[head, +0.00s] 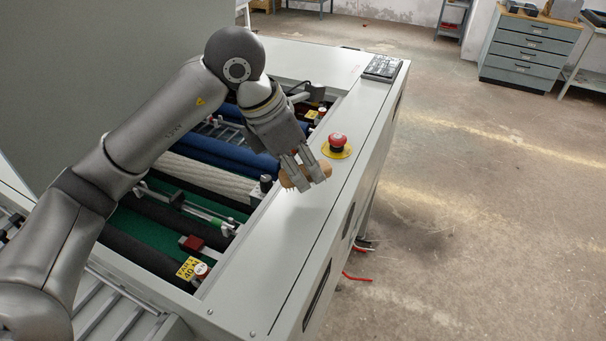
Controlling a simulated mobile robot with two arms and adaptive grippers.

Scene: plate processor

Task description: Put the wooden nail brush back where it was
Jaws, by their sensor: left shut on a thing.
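My left gripper (308,177) is shut on the wooden nail brush (291,182) and points down. The brush is a small tan wooden piece with bristles at its lower left side, partly hidden by the fingers. It is over the light grey top edge (283,237) of the plate processor, near the open bay. I cannot tell whether the brush touches the surface. My right gripper is not in view.
A red emergency stop button (337,143) on a yellow plate stands just beyond the gripper. The open bay holds blue rollers (235,153) and a green bed (160,232). A keypad (382,67) sits at the far corner. The rim nearer me is clear.

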